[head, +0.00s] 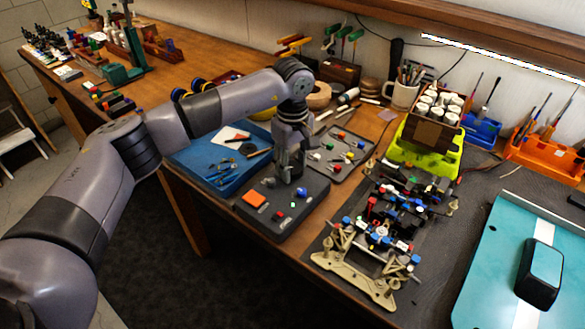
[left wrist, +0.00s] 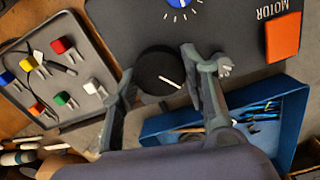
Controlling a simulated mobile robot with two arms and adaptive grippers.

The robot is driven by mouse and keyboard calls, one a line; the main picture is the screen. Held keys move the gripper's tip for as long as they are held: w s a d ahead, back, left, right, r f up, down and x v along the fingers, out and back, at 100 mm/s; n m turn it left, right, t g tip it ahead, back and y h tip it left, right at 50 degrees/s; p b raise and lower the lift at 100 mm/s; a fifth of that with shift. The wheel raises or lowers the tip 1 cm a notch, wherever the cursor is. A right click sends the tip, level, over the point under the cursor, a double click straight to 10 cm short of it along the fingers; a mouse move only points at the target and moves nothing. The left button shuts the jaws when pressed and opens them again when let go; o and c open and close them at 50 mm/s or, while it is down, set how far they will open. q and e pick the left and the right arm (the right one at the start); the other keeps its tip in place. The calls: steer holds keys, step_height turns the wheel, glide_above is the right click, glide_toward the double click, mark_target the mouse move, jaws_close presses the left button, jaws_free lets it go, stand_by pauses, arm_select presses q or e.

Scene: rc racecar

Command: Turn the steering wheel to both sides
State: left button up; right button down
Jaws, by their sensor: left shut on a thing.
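The control box (head: 316,186) is a dark grey slab at the bench's front edge, with an orange square (head: 254,198) and a blue dial (head: 301,192) on top. The steering wheel is a round black knob (left wrist: 158,72) with a white line, between my fingers in the left wrist view. My left gripper (head: 291,172) points down at the back part of the box; it also shows in the left wrist view (left wrist: 156,66), shut on the knob's sides. In the head view the gripper hides the knob. The RC car (head: 392,218) stands right of the box. My right gripper is out of view.
A blue tray (head: 190,158) with tools is left of the box. A grey tray (head: 345,165) with small coloured parts lies behind it. A lime-green holder (head: 425,160) and a teal car body (head: 490,265) are to the right.

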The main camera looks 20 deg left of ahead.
mark_target(292, 167)
arm_select(q)
steer(key=shift+n+b, duration=0.45)
steer(key=shift+n, duration=0.55)
steer(key=o, duration=1.1)
steer(key=shift+o, duration=0.2)
step_height(292, 167, up, 12)
